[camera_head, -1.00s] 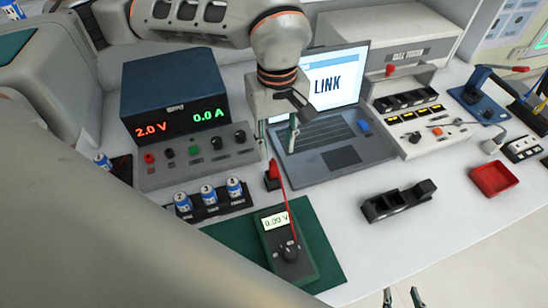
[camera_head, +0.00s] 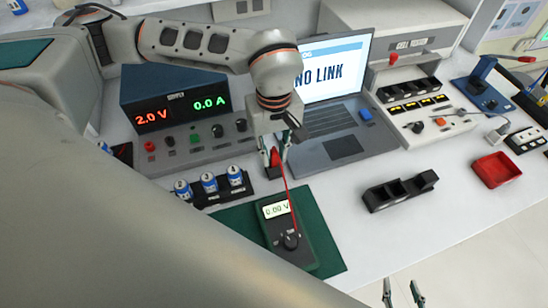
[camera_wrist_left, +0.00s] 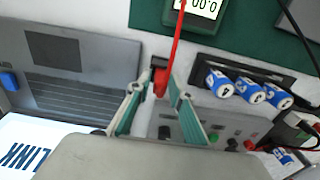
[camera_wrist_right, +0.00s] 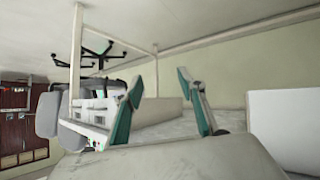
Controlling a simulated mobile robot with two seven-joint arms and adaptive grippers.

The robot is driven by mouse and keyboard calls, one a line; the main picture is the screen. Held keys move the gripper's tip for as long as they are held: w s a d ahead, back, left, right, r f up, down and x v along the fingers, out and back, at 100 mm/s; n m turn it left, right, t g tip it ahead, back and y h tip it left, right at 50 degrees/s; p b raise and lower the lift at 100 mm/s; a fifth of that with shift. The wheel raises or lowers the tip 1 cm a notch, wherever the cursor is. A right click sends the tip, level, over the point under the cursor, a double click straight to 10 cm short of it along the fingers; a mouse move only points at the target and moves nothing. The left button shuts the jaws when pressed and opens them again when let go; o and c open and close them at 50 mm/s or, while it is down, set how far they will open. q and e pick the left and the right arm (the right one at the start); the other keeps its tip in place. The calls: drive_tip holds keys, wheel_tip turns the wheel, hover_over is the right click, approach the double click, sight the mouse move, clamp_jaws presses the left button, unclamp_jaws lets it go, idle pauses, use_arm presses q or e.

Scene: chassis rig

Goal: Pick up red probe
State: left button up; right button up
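The red probe (camera_head: 275,158) stands beside the green mat, and a red lead runs from it to the multimeter (camera_head: 285,232). My left gripper (camera_head: 274,157) is over the probe, fingers pointing down. In the left wrist view, the probe (camera_wrist_left: 160,84) shows between the spread fingers of the left gripper (camera_wrist_left: 158,90), with gaps on its sides. A small dark holder (camera_wrist_left: 158,62) is at the probe. My right gripper (camera_head: 402,294) is at the bottom edge, off the table's front. In the right wrist view, the right gripper (camera_wrist_right: 163,77) is open and empty.
The laptop (camera_head: 342,148) is right of the left gripper, and the power supply (camera_head: 180,105) is left. Several blue-white cells (camera_head: 209,183) stand in a black rack. A black tray (camera_head: 400,191) and a red bin (camera_head: 496,170) lie right. Bare table lies between the mat (camera_head: 325,252) and the black tray.

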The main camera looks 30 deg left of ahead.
use_arm(q)
clamp_jaws()
use_arm(e)
drive_tip(key=shift+s, duration=0.15)
